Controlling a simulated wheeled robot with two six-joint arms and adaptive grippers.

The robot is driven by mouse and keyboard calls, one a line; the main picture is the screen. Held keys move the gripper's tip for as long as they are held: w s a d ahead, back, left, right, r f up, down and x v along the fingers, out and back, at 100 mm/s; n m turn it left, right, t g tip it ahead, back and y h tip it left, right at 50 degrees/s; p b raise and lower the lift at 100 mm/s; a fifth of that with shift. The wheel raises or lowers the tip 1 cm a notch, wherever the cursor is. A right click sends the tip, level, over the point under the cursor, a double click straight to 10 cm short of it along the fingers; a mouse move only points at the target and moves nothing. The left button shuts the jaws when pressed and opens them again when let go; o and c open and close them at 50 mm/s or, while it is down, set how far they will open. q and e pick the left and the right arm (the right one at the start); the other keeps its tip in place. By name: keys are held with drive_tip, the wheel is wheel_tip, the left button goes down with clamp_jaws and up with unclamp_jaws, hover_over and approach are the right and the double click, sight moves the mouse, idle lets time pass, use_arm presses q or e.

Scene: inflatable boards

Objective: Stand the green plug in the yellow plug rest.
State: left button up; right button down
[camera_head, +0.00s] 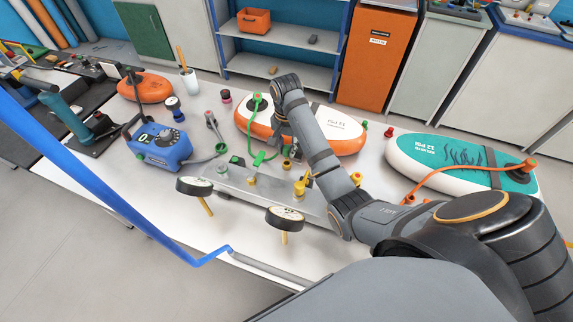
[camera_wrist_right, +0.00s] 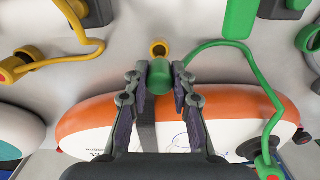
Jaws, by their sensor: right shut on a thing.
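My right gripper (camera_head: 284,140) reaches down at the front edge of the orange-and-white board in the head view. In the right wrist view the gripper (camera_wrist_right: 159,82) is shut on the green plug (camera_wrist_right: 159,77), a short cylinder held between both fingers. A small yellow ring-shaped holder (camera_wrist_right: 158,47), which looks like the yellow plug rest, shows just beyond the plug. The plug and ring appear close, but I cannot tell whether they touch. The plug is hard to make out in the head view. My left gripper is not in view.
A green hose (camera_wrist_right: 262,75) curves close on the right of the gripper in the wrist view. A yellow hose (camera_wrist_right: 75,45) lies at left. The orange-and-white board (camera_head: 340,128) lies behind; a teal board (camera_head: 440,160) is at right. Two round gauges (camera_head: 285,217) stand in front.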

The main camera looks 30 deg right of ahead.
sight(287, 156)
drive_tip(key=shift+f, duration=0.25)
wheel_tip(287, 156, down, 3)
drive_tip(key=shift+s+r+b, duration=0.1)
drive_tip(key=shift+s+b, duration=0.05)
drive_tip(key=shift+b, duration=0.95)
drive_tip(key=shift+f, duration=0.4)
drive_tip(key=shift+r, duration=0.1)
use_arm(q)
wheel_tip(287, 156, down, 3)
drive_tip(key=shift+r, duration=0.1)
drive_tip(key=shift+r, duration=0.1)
use_arm(e)
drive_tip(key=c, duration=1.1)
unclamp_jaws()
